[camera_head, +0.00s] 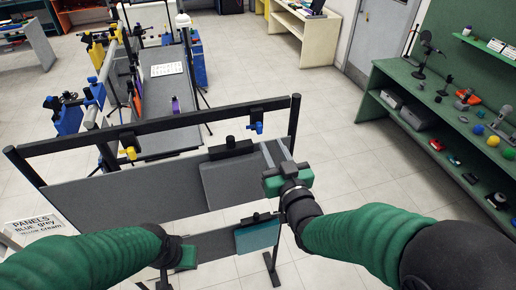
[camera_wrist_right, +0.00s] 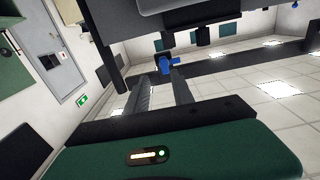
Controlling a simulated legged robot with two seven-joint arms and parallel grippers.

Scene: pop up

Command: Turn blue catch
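The blue catch (camera_head: 256,127) sits on the black top rail of the frame, near its right post. In the right wrist view the blue catch (camera_wrist_right: 170,64) shows just beyond the fingertips, between them and nearer the right finger. My right gripper (camera_head: 276,149) is open and empty, with its two fingers apart and pointing toward the rail. It also shows in the right wrist view (camera_wrist_right: 160,76). Contact with the catch is not visible. My left gripper (camera_head: 187,257) is low near the frame's lower part; its fingers are hidden.
A yellow catch (camera_head: 130,152) is on the same rail at the left. A grey panel (camera_head: 228,183) hangs below a black clip, and a teal panel (camera_head: 258,235) hangs lower. A green shelf (camera_head: 440,110) with small objects stands at the right; floor between is clear.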

